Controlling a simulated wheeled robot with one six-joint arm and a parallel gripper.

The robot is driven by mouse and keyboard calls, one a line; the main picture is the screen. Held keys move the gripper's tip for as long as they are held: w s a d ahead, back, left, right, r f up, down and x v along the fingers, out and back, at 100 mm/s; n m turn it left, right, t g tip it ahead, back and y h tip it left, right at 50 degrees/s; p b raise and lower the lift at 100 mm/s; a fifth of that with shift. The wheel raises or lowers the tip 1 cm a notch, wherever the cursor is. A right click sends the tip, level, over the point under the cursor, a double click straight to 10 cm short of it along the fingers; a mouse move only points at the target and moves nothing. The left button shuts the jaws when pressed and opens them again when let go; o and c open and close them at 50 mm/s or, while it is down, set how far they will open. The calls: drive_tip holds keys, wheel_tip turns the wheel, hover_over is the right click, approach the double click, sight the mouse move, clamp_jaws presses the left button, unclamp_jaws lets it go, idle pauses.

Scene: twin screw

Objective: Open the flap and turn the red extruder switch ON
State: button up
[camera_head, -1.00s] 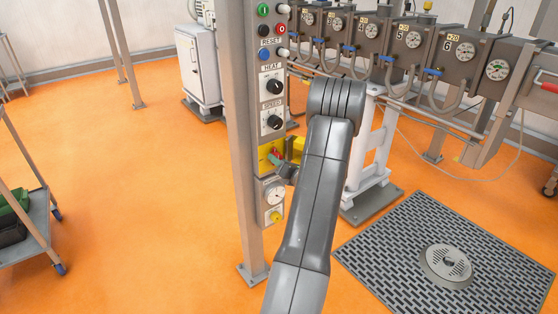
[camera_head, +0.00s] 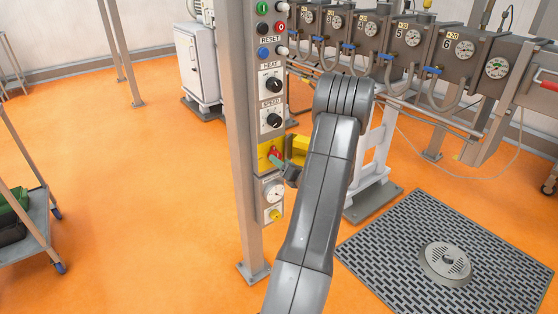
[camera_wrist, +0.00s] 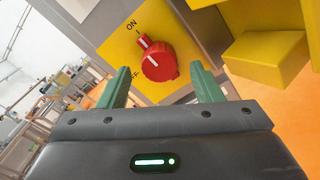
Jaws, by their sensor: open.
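The red extruder switch (camera_wrist: 160,62) is a round knob on a yellow plate, with ON printed at its upper left and a partly hidden OFF at its lower left. I cannot tell surely which label its white marks point to. The yellow flap (camera_wrist: 265,58) stands swung open to the right, leaving the switch uncovered; it also shows in the head view (camera_head: 298,149). My gripper (camera_wrist: 161,84) is open, its green fingers on either side of the knob's lower part in the picture, with nothing held. I cannot tell whether they touch the knob.
The control post (camera_head: 246,190) carries the HEAT knob (camera_head: 274,85) and SPEED knob (camera_head: 273,120) above the switch and a gauge (camera_head: 273,193) below. The extruder barrel (camera_head: 408,42) runs behind my arm.

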drive_tip(key=v, duration=1.1)
drive_tip(key=shift+s, duration=0.15)
drive_tip(key=x, duration=1.3)
drive_tip(key=shift+w+a, duration=0.15)
drive_tip(key=shift+w, duration=0.2)
